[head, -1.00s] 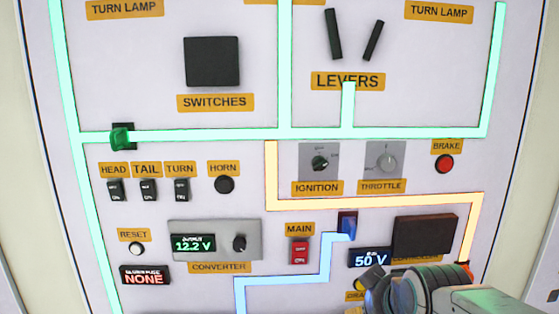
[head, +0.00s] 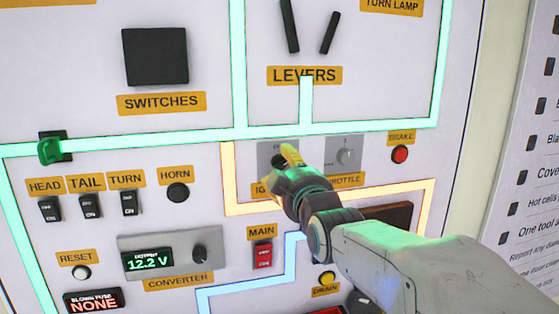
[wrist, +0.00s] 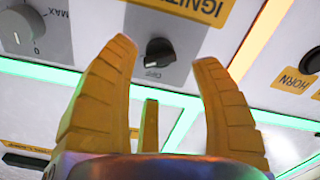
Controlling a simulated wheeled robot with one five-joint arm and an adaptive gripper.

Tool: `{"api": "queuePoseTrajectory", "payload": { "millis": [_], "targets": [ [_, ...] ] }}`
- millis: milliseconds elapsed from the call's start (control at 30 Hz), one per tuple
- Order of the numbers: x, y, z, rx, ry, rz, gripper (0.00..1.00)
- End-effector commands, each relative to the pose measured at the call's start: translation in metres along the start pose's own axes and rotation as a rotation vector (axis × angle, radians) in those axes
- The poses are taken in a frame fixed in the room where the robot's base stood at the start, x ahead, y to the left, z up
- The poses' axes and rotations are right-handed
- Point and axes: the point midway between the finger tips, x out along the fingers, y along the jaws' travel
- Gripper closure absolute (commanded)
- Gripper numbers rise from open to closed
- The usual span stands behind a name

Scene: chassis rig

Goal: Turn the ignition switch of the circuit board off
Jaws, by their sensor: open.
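The ignition switch is a small black rotary knob on a grey plate (head: 266,149). My gripper's yellow fingers partly cover it in the head view. In the wrist view, which is upside down, the black knob (wrist: 158,52) shows whole, with a small OFF mark just below it and the ignition label (wrist: 205,10) above right. My gripper (wrist: 163,60) is open, with one finger on each side of the knob in the picture. No contact shows, and the depth between fingertips and knob is hard to tell. In the head view my gripper (head: 290,155) is at the ignition plate.
The throttle knob (head: 345,156) is close to the right of the ignition, and the red brake button (head: 400,154) is farther right. The levers (head: 308,28) stick out above. The red main switch (head: 263,254) is below, and a yellow drain button (head: 327,278) is lower right.

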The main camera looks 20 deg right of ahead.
Motion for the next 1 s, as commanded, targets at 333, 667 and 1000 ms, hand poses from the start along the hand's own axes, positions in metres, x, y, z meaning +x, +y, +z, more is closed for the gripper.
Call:
{"api": "queuePoseTrajectory", "payload": {
  "millis": [333,667,1000],
  "targets": [
    [0.036,0.000,-0.001,0.001,-0.003,-0.001,0.42],
    [0.045,0.000,0.000,0.002,-0.001,0.000,0.42],
    [0.044,0.000,0.000,0.002,-0.001,0.000,0.53]
  ]
}}
